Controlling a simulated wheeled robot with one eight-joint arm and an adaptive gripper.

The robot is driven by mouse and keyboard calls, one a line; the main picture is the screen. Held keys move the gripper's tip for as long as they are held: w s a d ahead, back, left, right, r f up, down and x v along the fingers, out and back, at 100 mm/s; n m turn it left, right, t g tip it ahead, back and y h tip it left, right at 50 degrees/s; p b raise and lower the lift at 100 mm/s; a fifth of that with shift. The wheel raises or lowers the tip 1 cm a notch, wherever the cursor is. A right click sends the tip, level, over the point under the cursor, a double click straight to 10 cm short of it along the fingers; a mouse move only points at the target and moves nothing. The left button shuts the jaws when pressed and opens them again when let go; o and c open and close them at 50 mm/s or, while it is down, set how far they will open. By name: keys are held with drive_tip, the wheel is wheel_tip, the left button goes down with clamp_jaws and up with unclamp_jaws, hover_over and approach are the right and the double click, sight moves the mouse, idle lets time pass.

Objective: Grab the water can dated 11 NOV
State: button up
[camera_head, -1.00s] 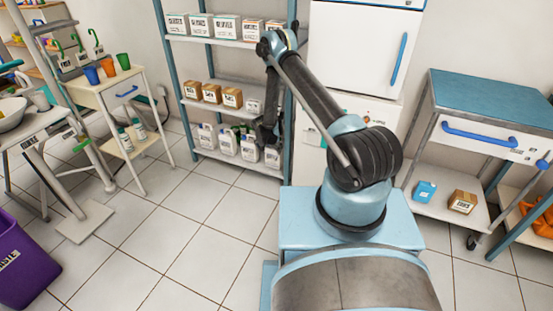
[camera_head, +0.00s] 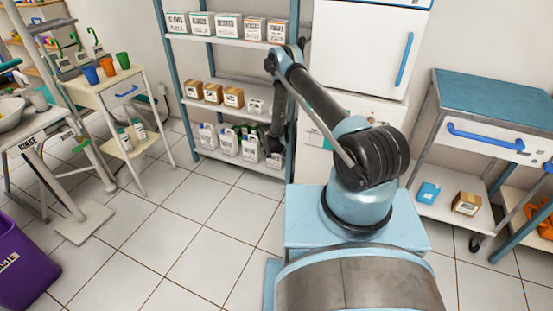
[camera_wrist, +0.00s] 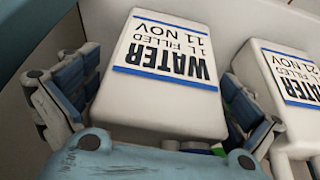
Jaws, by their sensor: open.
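The water can (camera_wrist: 165,75) reading "WATER 1L FILLED 11 NOV" is white with blue bands and fills the middle of the wrist view, its lettering upside down. My gripper (camera_wrist: 158,102) is open, with one finger on each side of this can. I cannot tell whether either finger touches it. A second white can (camera_wrist: 285,85), reading "21 NOV", stands close by on the right, just beyond the right finger. In the head view my gripper (camera_head: 273,146) is at the right end of the bottom shelf, by the row of white cans (camera_head: 228,142), whose dates are too small to read.
The shelf rack (camera_head: 222,114) has blue posts; its right post stands close to my gripper. Small boxes (camera_head: 213,93) sit on the shelf above. A white fridge (camera_head: 365,50) stands right of the rack. The tiled floor (camera_head: 200,220) in front is clear.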

drive_tip(key=shift+a, duration=0.2)
drive_tip(key=c, duration=1.8)
drive_tip(key=shift+r, duration=0.1)
